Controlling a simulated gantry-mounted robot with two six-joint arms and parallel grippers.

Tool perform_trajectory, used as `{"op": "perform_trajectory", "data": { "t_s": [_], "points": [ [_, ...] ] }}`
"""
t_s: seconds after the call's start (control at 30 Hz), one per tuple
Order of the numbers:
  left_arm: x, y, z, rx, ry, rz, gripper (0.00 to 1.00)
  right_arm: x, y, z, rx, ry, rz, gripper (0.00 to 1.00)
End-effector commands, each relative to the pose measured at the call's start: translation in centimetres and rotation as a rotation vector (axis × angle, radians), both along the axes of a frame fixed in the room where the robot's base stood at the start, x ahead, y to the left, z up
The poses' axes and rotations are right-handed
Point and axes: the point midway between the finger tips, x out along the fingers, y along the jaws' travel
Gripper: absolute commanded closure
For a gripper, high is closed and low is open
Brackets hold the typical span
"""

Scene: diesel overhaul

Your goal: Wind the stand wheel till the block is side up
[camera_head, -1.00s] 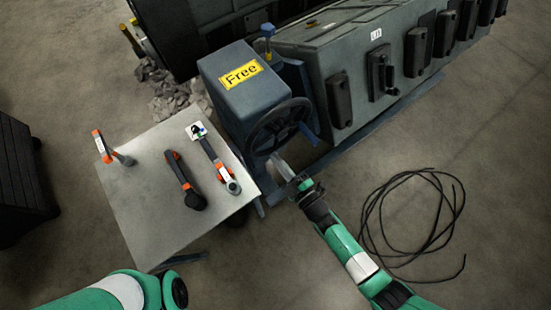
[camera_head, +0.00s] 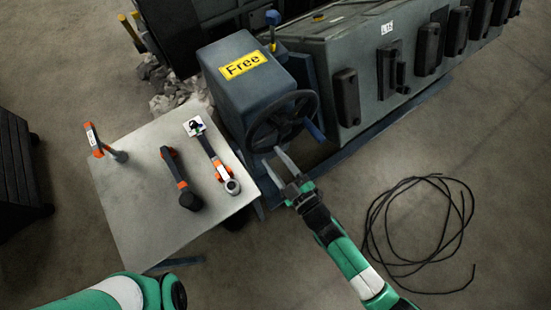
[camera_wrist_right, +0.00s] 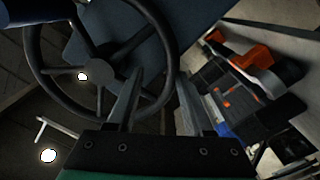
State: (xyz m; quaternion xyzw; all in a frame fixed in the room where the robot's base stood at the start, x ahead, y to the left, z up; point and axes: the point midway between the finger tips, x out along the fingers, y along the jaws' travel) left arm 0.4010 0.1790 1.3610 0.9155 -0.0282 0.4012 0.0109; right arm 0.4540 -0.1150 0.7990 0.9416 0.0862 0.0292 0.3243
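The stand wheel (camera_head: 283,120) is a dark spoked handwheel with a blue handle (camera_head: 315,130). It sits on the blue-grey gearbox (camera_head: 235,95) bearing a yellow "Free" label. The block (camera_head: 330,55) is a long grey-green casting with dark side covers, behind and right of the wheel. My right gripper (camera_head: 272,153) is open at the wheel's lower rim. In the right wrist view the wheel (camera_wrist_right: 98,68) fills the left, and its rim passes between the spread fingers (camera_wrist_right: 158,75). Whether they touch it I cannot tell. My left gripper is out of view.
A light table (camera_head: 135,205) left of the stand holds several orange-and-black tools, including a wrench-like one (camera_head: 222,170). A coiled black cable (camera_head: 375,235) lies on the floor at right. A dark cabinet (camera_head: 20,175) stands at far left. Rubble lies behind the table.

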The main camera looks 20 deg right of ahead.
Motion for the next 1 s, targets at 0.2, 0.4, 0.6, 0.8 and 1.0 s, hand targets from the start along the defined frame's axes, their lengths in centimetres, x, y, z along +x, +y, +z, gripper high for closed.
{"op": "perform_trajectory", "data": {
  "t_s": [0.2, 0.4, 0.6, 0.8, 1.0],
  "points": [
    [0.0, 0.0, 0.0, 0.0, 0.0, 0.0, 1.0, 0.0, 0.0, 0.0, -0.001, 0.0, 0.0, 0.4],
    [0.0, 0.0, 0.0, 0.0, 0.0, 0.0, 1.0, 0.0, 0.0, 0.0, -0.001, 0.0, 0.0, 0.4],
    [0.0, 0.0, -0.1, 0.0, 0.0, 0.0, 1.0, -1.7, -0.3, -0.2, 0.0, 0.002, 0.0, 0.4],
    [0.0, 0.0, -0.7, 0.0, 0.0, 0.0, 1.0, -5.2, -0.9, -0.3, 0.0, 0.002, 0.001, 0.4],
    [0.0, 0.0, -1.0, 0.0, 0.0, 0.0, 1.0, -6.9, -1.3, 0.0, -0.001, 0.0, 0.0, 0.4]
  ]
}}
